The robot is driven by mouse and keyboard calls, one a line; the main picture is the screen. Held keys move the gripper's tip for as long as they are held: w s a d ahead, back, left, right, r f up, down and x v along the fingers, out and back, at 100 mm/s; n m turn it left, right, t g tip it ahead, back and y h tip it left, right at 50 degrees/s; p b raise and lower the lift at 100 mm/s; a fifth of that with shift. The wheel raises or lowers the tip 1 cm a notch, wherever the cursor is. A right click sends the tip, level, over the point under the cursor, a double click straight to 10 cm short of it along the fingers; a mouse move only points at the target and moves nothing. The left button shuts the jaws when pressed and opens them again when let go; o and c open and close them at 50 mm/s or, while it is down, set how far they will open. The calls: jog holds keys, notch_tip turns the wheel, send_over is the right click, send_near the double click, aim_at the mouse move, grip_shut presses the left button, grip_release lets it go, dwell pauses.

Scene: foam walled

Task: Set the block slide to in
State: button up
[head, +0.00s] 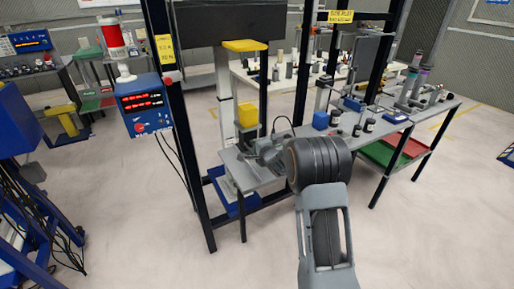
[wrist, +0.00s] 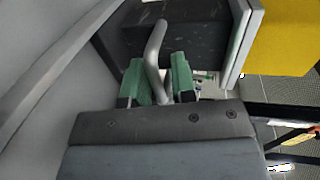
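My gripper (head: 268,152) reaches over the near end of the grey bench, in front of the station with the yellow block (head: 247,116). In the wrist view my gripper's green fingertips (wrist: 160,82) stand close on both sides of a bent grey handle (wrist: 154,45) and appear shut on it. The handle rises in front of a dark block face (wrist: 200,30). A yellow part (wrist: 285,35) lies to the right of that block. In the head view my gripper and wrist hide the handle, and which part is the slide cannot be told.
A dark frame post (head: 185,130) with a blue control box (head: 146,105) stands left of the bench. The grey bench (head: 400,125) continues right with a blue cube (head: 320,120) and several small bottles. A blue tray (head: 228,192) sits below. The floor in front is clear.

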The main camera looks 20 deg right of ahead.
jog(key=shift+o, duration=0.8)
jog(key=shift+s, duration=0.1)
jog(key=p+v, duration=0.1)
jog(key=v, duration=1.2)
jog(key=shift+s+d+r, duration=0.1)
jog(key=shift+s+r, duration=0.1)
jog(key=shift+s, duration=0.15)
